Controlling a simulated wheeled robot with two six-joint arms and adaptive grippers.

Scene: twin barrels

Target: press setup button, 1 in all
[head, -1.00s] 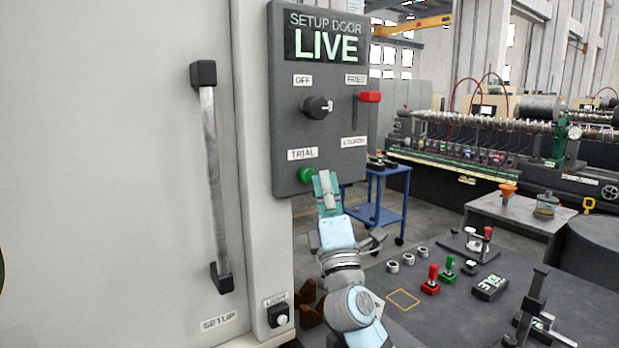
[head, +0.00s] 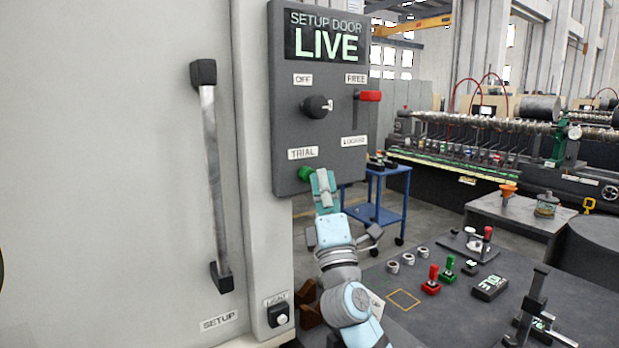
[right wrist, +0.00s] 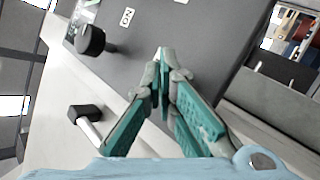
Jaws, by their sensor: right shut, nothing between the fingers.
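The grey control box (head: 325,120) hangs on the machine's post, with a display reading "SETUP DOOR LIVE" (head: 325,38). A round green button (head: 306,174) sits at its lower left, under the label TRIAL. No button is labelled setup. My right gripper (head: 320,176) is shut and empty, its teal fingers just right of the green button; I cannot tell whether they touch it. In the right wrist view the closed fingertips (right wrist: 163,55) are in front of the box face, and the green button is not visible. My left gripper is not in view.
A black knob (head: 316,107) and a red lever (head: 369,96) are on the box. A long door handle (head: 212,175) stands left. A LIGHT button (head: 280,315) is low on the post. A bench (head: 430,312) with several small parts and a blue trolley (head: 388,205) are right.

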